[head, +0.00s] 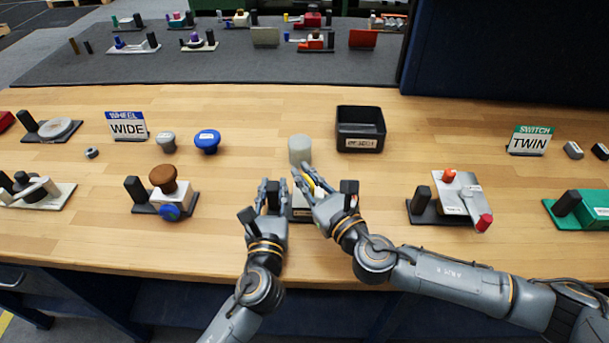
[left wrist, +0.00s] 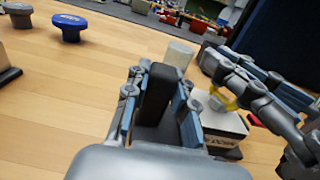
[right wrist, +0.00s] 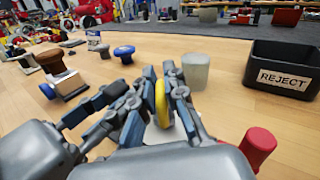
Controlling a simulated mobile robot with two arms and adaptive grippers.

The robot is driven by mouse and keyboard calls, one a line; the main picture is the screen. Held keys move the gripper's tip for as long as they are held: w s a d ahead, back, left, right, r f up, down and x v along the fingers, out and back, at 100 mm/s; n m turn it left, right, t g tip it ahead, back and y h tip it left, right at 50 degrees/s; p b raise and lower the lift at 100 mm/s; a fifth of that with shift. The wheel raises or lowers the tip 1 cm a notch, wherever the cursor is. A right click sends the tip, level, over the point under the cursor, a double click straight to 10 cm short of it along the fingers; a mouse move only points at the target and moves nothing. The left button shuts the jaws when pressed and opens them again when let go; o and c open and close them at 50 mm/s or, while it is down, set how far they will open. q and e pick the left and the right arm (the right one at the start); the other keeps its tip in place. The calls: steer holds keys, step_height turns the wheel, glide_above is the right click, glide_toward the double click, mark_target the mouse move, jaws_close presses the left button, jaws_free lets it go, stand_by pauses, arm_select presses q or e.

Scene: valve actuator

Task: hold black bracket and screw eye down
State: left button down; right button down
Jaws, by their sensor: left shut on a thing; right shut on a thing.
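The black bracket (left wrist: 158,92) is an upright dark post in the left wrist view. My left gripper (head: 270,190) is shut on it, with a finger on each side (left wrist: 160,88). The screw eye (right wrist: 161,103) is a yellow ring in the right wrist view, also partly visible in the head view (head: 321,183). My right gripper (head: 309,183) is shut on the ring, its fingers on both sides (right wrist: 160,85). A white labelled block (left wrist: 222,124) stands right beside the bracket, under the right gripper.
A pale cylinder (head: 300,150) stands just behind the grippers. The black REJECT bin (head: 360,128) is behind right. A red knob (right wrist: 260,145) is close to the right hand. A brown-knobbed fixture (head: 164,188) stands left, a red-handled one (head: 450,200) right.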

steer(key=m+t+h, duration=0.1)
steer(key=h, duration=0.1)
steer(key=m+t+h, duration=0.1)
steer(key=m+h, duration=0.1)
steer(key=shift+w+d+h, duration=0.15)
steer(key=shift+h, duration=0.25)
steer(key=shift+d+r+m+t+h, duration=0.15)
steer(key=shift+m+t+h, duration=0.1)
steer(key=shift+m+h, duration=0.55)
steer(key=shift+d+f+m+t+h, duration=0.1)
steer(key=shift+m+t+h, duration=0.15)
steer(key=shift+m+h, duration=0.55)
steer(key=shift+r+h, duration=0.1)
steer(key=shift+h, duration=0.3)
steer(key=c, duration=1.5)
jaws_free()
steer(key=shift+o, duration=0.4)
steer(key=shift+s+f, duration=0.2)
steer(key=shift+s, duration=0.2)
steer(key=s, duration=1.1)
steer(key=shift+d, duration=0.4)
steer(key=shift+r, duration=0.1)
